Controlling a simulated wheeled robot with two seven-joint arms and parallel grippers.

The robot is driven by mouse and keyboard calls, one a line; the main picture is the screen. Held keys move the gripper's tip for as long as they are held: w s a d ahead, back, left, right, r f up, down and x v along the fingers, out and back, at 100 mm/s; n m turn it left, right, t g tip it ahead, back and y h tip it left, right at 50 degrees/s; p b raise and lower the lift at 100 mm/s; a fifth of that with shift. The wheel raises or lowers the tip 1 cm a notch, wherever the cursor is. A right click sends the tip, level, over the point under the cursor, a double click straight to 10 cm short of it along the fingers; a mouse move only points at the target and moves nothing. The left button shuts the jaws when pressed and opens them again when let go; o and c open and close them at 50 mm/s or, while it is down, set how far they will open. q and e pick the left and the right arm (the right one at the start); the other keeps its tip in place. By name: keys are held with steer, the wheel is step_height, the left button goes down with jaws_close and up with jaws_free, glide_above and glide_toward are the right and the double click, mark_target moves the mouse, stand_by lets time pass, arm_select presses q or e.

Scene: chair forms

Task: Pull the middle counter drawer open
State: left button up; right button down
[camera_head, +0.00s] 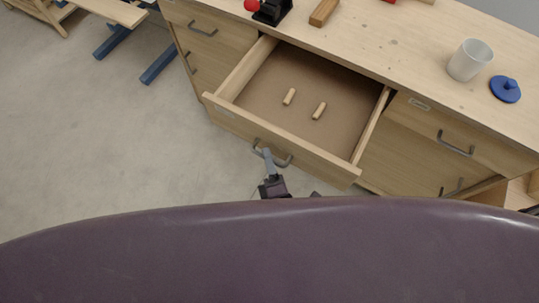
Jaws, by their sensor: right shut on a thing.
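The middle counter drawer (230,119) stands pulled well out from the wooden counter, with its brown inside floor in view. Two small wooden pegs lie apart inside it: one peg (289,96) on the left and another peg (319,111) on the right. The grey bar handle (283,161) sits on the drawer's front. My right gripper (267,157) is at the left part of this handle and shut on it. The lower part of the right arm is hidden behind my purple body. My left gripper is not in view.
The counter top (410,45) carries a white cup (469,60), a blue lid (505,89), a wooden block (323,12) and a black device with a red knob (271,11). Closed drawers flank the open one. Grey floor (110,140) is clear at left.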

steer(key=c, duration=1.5)
jaws_free()
steer(key=b+v, duration=0.1)
steer(key=v, duration=0.6)
steer(key=shift+s, duration=0.4)
steer(key=shift+d+f, duration=0.1)
steer(key=d+f+m+g+h, duration=0.1)
steer(key=d+f+m+g, duration=0.35)
steer(key=f, duration=0.65)
steer(key=d+f+m+g+h, duration=0.25)
steer(key=d+f, duration=0.35)
steer(key=f, duration=0.6)
steer(key=s+d+f+m+g, duration=0.4)
steer(key=s+f+m+g, duration=0.1)
steer(key=s, duration=0.4)
steer(key=s+d+f+m+g, duration=0.5)
steer(key=s+f+m+g, duration=0.1)
steer(key=s+f, duration=0.3)
steer(key=shift+s+f+m, duration=0.2)
steer(key=shift+f+m, duration=0.3)
steer(key=shift+m, duration=0.3)
